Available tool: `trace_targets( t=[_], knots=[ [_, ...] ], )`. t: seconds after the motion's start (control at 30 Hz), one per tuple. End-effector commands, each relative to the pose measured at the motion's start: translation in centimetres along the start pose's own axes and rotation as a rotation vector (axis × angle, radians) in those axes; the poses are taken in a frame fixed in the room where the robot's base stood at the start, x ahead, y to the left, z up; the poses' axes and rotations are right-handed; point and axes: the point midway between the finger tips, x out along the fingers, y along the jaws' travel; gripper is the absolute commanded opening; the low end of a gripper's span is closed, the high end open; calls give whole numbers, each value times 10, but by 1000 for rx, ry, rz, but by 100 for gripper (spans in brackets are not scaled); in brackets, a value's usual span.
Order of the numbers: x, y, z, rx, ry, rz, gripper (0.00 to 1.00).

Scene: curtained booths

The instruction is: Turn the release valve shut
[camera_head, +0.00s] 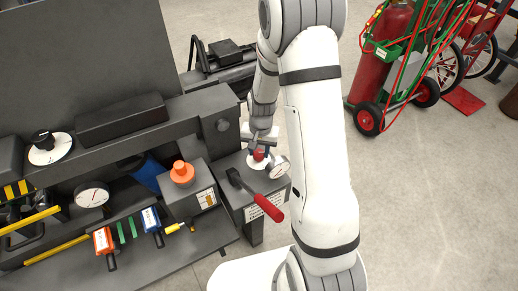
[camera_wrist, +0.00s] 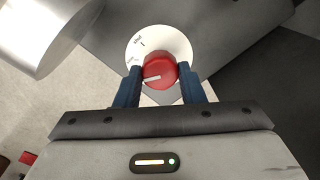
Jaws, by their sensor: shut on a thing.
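The release valve is a round red knob (camera_wrist: 160,69) on a white dial plate (camera_wrist: 159,39) with small dark lettering. One mark on the plate reads "shut", at the upper left of the knob. The knob's white pointer line (camera_wrist: 152,78) points left and slightly down, away from that mark. My gripper (camera_wrist: 160,76) has its two blue fingers on either side of the knob, shut on it. In the head view the red knob (camera_head: 259,155) sits on top of a grey block, with my gripper (camera_head: 261,147) above it, partly hiding it.
An orange knob (camera_head: 182,173) is on the block to the left. A red cylinder cart (camera_head: 380,70) stands on the floor at the upper right.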

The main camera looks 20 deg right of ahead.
Motion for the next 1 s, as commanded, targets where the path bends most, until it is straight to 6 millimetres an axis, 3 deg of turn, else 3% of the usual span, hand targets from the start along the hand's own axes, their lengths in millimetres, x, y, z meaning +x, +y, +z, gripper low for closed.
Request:
trace_targets(
  t=[1.0],
  knots=[
    [0, -1, 1, 903, 32, -1, 13]
  ],
)
